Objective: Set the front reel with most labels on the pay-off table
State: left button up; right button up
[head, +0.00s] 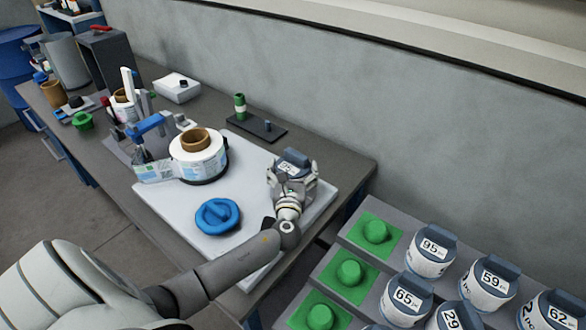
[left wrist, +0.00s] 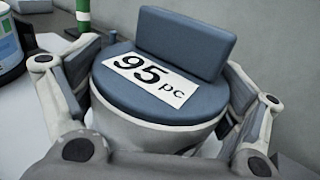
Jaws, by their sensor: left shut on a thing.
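My left gripper (head: 293,183) is shut around a reel with a dark blue top, grip block and white label (head: 289,164). In the left wrist view this reel's label reads "95 pc" (left wrist: 150,80), and the fingers lie on both sides of its body. The reel is over the right part of the white board (head: 262,158); I cannot tell whether it touches. A white label reel with a brown core (head: 198,155) sits on the labeller at left. A blue knobbed disc (head: 217,215) lies on the board in front. Which surface is the pay-off table is unclear.
A grey rack (head: 376,291) at lower right holds several reels, including ones marked 95 (head: 431,256), 65 (head: 403,298), 59 (head: 488,287) and 62. Its green spots (head: 375,232) at left hold no reels. A dark plate with a green post (head: 256,126) lies behind the board.

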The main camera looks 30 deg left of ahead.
pick_arm(q)
jog(key=shift+r, duration=0.1)
pick_arm(e)
jog(key=shift+d, duration=0.35)
dwell(0.3)
jog(key=shift+r, duration=0.2)
jog(key=shift+a+f, duration=0.1)
jog(key=shift+a, duration=0.15)
pick_arm(q)
jog(key=shift+f+b, duration=0.3)
jog(key=shift+f, duration=0.3)
pick_arm(e)
jog(key=shift+s+f, duration=0.15)
jog(key=shift+f, duration=0.3)
pick_arm(q)
jog(key=o, duration=0.9)
jog(key=shift+c, duration=0.2)
pick_arm(e)
jog(key=shift+d, duration=0.2)
